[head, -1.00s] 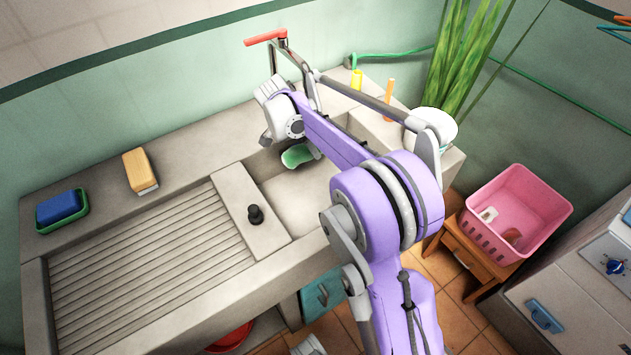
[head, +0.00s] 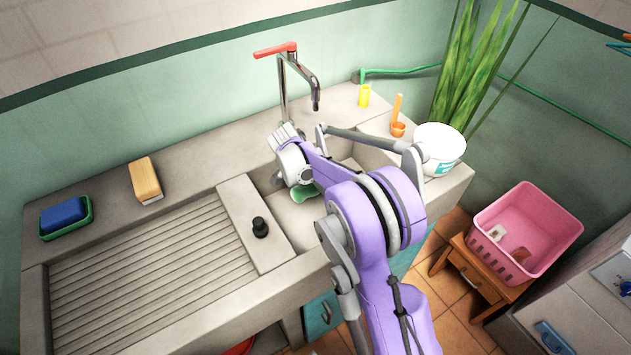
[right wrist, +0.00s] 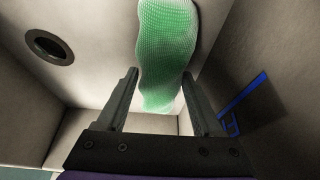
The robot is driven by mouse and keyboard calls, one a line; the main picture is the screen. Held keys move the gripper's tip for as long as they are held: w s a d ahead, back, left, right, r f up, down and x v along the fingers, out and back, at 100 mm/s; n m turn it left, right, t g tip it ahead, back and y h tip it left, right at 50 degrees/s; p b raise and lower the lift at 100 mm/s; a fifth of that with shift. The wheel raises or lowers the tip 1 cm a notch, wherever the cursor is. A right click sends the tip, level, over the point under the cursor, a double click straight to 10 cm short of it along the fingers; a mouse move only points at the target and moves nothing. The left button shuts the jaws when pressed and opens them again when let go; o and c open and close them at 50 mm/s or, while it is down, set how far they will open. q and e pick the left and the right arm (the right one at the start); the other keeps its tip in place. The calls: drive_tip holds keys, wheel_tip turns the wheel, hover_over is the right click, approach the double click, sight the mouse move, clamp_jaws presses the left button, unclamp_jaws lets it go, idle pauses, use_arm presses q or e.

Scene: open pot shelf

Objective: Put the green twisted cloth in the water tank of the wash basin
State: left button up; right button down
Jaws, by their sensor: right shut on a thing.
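The green twisted cloth (right wrist: 166,50) hangs between the two fingers of my right gripper (right wrist: 160,73) in the right wrist view. The jaws are shut on it. In the head view a small part of the cloth (head: 303,193) shows below my wrist, inside the water tank (head: 292,222) of the wash basin. My purple right arm covers much of the tank and hides the fingers there. The right wrist view shows grey tank walls and a round drain hole (right wrist: 48,46); I cannot tell whether the cloth touches the tank floor. My left gripper is not in view.
A tap with a red handle (head: 275,50) stands behind the tank. A black plug (head: 260,227) sits on the divider beside the ribbed washboard (head: 150,265). A yellow cup (head: 364,96), an orange ladle (head: 397,128) and a white bucket (head: 440,148) stand on the back-right ledge.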

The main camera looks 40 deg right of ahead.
drive_tip(key=shift+c, duration=0.2)
unclamp_jaws()
drive_tip(key=shift+f, duration=0.15)
drive_tip(key=shift+a+r, duration=0.1)
drive_tip(key=shift+r, duration=0.45)
drive_tip(key=p+v, duration=0.1)
drive_tip(key=v, duration=1)
drive_tip(key=shift+p, duration=0.35)
drive_tip(key=shift+r, duration=0.1)
